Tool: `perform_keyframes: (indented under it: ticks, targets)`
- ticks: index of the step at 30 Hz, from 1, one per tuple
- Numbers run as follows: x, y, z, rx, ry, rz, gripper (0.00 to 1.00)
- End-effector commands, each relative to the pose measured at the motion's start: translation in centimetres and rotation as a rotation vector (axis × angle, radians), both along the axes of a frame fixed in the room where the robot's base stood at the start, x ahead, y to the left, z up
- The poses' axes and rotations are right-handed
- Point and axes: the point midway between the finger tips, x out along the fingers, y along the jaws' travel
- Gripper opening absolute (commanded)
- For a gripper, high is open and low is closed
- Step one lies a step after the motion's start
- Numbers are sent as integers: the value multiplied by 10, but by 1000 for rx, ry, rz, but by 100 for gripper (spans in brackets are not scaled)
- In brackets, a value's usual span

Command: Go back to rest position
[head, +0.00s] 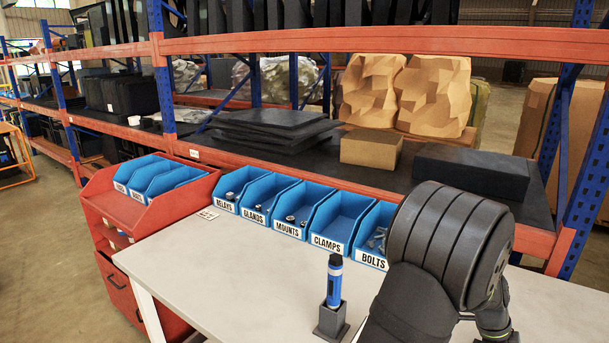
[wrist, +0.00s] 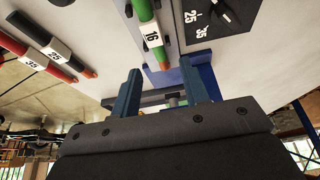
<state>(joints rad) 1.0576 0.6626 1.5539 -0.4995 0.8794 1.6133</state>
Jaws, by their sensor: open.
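My gripper (wrist: 161,78) shows in the wrist view with its two blue-grey fingers spread apart and nothing clearly held between them. Just beyond the fingertips are a green bar (wrist: 144,14) with a white "16" label and a blue block (wrist: 205,72). In the head view my dark arm fills the lower right, and my gripper cannot be made out there.
In the wrist view, red and black bars (wrist: 35,58) labelled 35 and 25 lie left; a dark dial panel (wrist: 225,20) is right. In the head view, a blue-black tool (head: 334,280) stands upright in a holder on the pale table (head: 230,270). Labelled blue bins (head: 335,222) line its back.

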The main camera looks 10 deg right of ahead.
Motion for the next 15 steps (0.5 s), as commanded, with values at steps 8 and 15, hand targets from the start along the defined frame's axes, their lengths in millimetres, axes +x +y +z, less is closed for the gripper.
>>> perform_keyframes:
  ticks: [8, 15]
  targets:
    - [16, 15, 54, -3, -3, 2, 41]
    - [29, 28, 98, -2, -2, 1, 41]
